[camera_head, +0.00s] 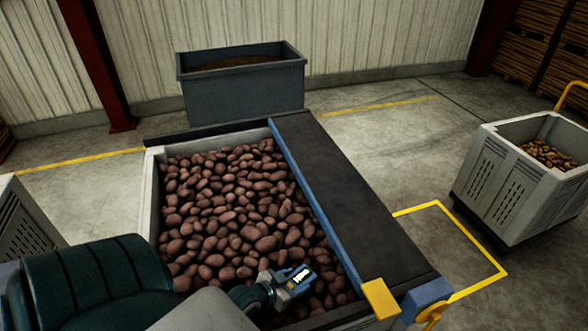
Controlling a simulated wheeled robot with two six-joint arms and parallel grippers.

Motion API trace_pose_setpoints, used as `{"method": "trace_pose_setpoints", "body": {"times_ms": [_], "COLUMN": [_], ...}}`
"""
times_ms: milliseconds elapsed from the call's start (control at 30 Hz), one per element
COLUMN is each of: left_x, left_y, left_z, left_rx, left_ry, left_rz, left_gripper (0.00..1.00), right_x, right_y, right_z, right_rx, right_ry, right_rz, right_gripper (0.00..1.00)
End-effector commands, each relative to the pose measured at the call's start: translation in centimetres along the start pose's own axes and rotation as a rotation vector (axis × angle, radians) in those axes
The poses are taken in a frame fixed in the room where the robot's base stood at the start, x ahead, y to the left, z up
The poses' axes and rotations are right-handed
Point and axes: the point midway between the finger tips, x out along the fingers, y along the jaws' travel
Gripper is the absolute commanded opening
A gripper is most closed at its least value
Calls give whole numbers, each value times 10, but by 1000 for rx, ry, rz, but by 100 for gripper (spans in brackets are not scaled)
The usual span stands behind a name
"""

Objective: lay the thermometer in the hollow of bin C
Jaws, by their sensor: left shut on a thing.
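My left gripper (272,288) is shut on the thermometer (299,276), a small blue-grey device with a lit display and a yellow part. Both show above the near part of a pale-walled bin (150,190) full of red potatoes. Whether the thermometer touches the potatoes is not clear. No letter is readable on any bin, so I cannot tell which is bin C, and no hollow stands out clearly. My own arm hides the bin's near left corner. My right gripper is not in view.
A dark conveyor belt (350,185) with a blue side rail borders the potatoes on the right. A grey container (243,94) stands behind. A pale crate (500,185) of light potatoes stands at right, another crate (25,225) at left. Open floor lies between belt and right crate.

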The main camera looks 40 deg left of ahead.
Motion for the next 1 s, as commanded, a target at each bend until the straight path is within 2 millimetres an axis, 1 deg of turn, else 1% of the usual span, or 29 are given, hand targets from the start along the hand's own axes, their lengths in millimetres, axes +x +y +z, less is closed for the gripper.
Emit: {"method": "trace_pose_setpoints", "body": {"times_ms": [33,100,133,200,233,433,600,667,767,800,1000], "left_x": [1,2,1,1,1,1,-2,-9,-28,-37,-66], "left_y": [0,0,0,0,0,0,0,0,0,0,0], "left_z": [1,4,3,2,2,2,-2,-1,-1,-1,0], "left_rx": [0,0,0,0,0,0,0,1,3,4,4], "left_ry": [1,1,0,0,0,0,0,-2,-3,-4,-2], "left_rz": [0,0,0,0,0,0,0,0,1,2,2], "left_gripper": [30,30,62,76,78,78,78,78,78,78,78], "right_x": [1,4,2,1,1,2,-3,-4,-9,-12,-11], "right_y": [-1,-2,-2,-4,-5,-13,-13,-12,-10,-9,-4], "right_z": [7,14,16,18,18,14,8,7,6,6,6], "right_rx": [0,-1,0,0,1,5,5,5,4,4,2], "right_ry": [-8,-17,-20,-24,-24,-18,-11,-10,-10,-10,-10], "right_rz": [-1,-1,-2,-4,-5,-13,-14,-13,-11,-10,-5], "right_gripper": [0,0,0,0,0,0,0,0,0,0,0]}}
